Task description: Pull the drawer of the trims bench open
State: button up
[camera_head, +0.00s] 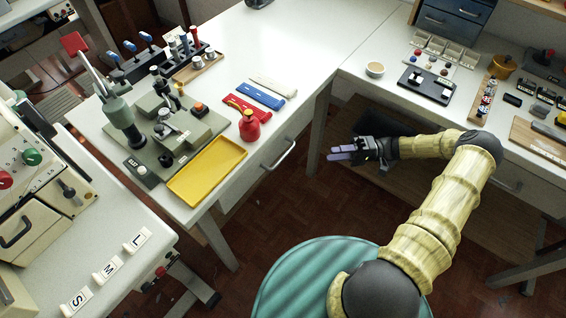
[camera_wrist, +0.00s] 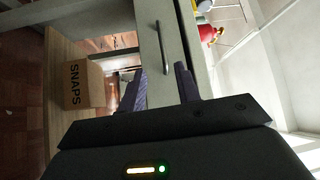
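A pale drawer front (camera_head: 252,172) with a grey bar handle (camera_head: 279,154) is set under the edge of the white bench (camera_head: 300,85). The drawer looks shut. My gripper (camera_head: 340,153) is to the right of the handle, apart from it, with its fingers toward the bench. In the wrist view the handle (camera_wrist: 162,48) stands ahead of my gripper (camera_wrist: 162,82), roughly in line with the gap between its two dark fingers. The fingers are apart with nothing between them.
A box marked SNAPS (camera_wrist: 78,85) sits low beside the drawer in the wrist view. A red bottle (camera_head: 249,126) and a yellow tray (camera_head: 207,170) are near the bench edge. A second bench (camera_head: 390,95) stands to the right. Brown floor is open below my gripper.

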jog(key=shift+w+d+f+t, duration=0.15)
jog(key=shift+d+f+t, duration=0.05)
jog(key=shift+d+t, duration=0.1)
jog(key=shift+w+a, duration=0.1)
jog(key=shift+a, duration=0.05)
jog(key=p, duration=0.2)
send_near(283, 156)
jog(key=a, duration=0.3)
jog(key=s+a, duration=0.1)
jog(key=a, duration=0.6)
jog(key=shift+s+r, duration=0.15)
jog(key=shift+r, duration=0.05)
grip_shut()
